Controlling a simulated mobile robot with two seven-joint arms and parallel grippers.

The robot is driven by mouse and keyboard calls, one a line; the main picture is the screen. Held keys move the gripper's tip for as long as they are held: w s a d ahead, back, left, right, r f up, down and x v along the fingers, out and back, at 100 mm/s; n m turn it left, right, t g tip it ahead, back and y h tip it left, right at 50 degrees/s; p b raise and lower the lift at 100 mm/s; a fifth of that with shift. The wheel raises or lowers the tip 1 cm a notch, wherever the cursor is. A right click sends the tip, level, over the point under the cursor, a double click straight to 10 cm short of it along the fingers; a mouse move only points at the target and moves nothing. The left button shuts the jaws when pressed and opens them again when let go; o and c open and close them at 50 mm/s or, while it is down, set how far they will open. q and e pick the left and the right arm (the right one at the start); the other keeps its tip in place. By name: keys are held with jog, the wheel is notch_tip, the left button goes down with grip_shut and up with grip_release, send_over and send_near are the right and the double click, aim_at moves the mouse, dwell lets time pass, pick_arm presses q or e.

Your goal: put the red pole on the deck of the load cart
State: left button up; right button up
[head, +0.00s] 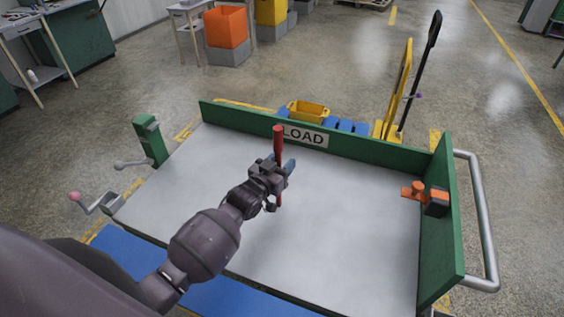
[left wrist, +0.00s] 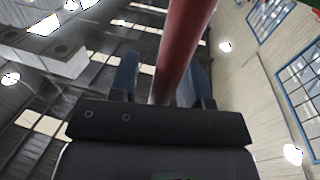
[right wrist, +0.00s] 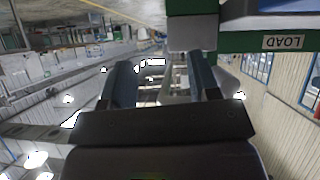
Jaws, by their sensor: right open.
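The red pole (head: 278,142) is upright over the middle of the load cart's pale deck (head: 340,225) in the head view. My left gripper (head: 283,166) is around it, partway up, and appears shut on it. The left wrist view shows the pole (left wrist: 185,40) running between the two blue fingers (left wrist: 160,85). The pole's lower end shows just under the gripper; whether it touches the deck I cannot tell. My right gripper (right wrist: 163,85) is open and empty in the right wrist view, below the cart's green edge. It is not visible in the head view.
Green boards edge the deck at the back, with a LOAD sign (head: 305,136), and at the right. An orange clamp-like part (head: 425,193) sits by the right board. A green post (head: 150,140) with a crank stands at left. A yellow bin (head: 308,110) is behind the cart. The front deck is clear.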

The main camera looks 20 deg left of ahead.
pick_arm(q)
jog(key=shift+s+a+r, duration=0.1)
jog(key=shift+s, duration=0.2)
jog(key=s+a, duration=0.1)
jog(key=s, duration=1)
jog(key=shift+a, duration=0.4)
pick_arm(e)
jog(key=shift+w+a+r, duration=0.1)
jog(key=shift+w+r, duration=0.2)
jog(key=shift+w, duration=0.05)
pick_arm(q)
jog(key=shift+s, duration=0.1)
